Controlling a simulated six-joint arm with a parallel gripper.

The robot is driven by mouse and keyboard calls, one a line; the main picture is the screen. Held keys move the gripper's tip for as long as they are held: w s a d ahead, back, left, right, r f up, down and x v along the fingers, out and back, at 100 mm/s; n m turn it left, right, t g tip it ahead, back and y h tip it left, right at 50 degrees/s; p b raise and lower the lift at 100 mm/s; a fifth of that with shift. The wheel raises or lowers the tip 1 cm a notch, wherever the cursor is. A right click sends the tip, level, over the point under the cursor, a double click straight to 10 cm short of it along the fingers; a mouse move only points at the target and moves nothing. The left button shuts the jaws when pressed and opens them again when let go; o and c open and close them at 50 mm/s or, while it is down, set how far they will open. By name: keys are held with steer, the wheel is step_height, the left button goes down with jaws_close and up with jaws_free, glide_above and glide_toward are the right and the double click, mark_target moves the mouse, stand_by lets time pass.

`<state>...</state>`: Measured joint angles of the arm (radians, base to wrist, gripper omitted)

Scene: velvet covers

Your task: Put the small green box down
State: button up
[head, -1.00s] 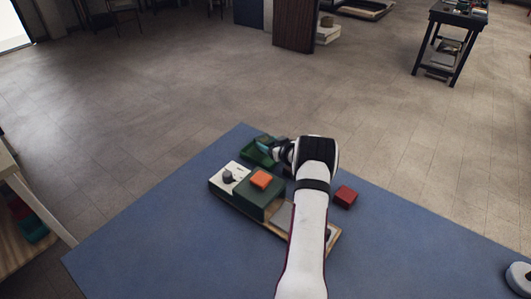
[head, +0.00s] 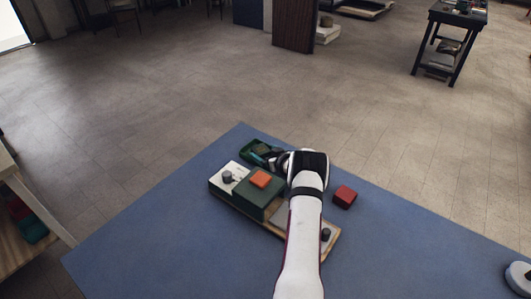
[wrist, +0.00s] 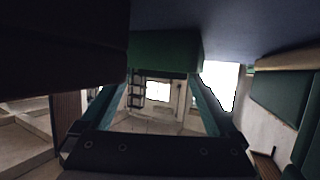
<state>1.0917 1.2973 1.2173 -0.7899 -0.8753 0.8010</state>
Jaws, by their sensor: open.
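A small green box (head: 252,146) with a dark top is on the blue table near its far corner in the head view. A green block face (wrist: 165,50) shows beyond my fingertips in the wrist view, with the blue table surface beside it; I take it to be the same box. My gripper (head: 268,157) is low at the box's near right side. Its two teal fingers are apart in the wrist view (wrist: 163,80). My gripper hides part of the box, and I cannot tell whether a finger touches it.
A red block (head: 345,196) lies right of my arm. The table's left front is clear.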

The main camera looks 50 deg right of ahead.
steer(key=shift+r, duration=0.25)
steer(key=v, duration=0.4)
steer(key=shift+f, duration=0.1)
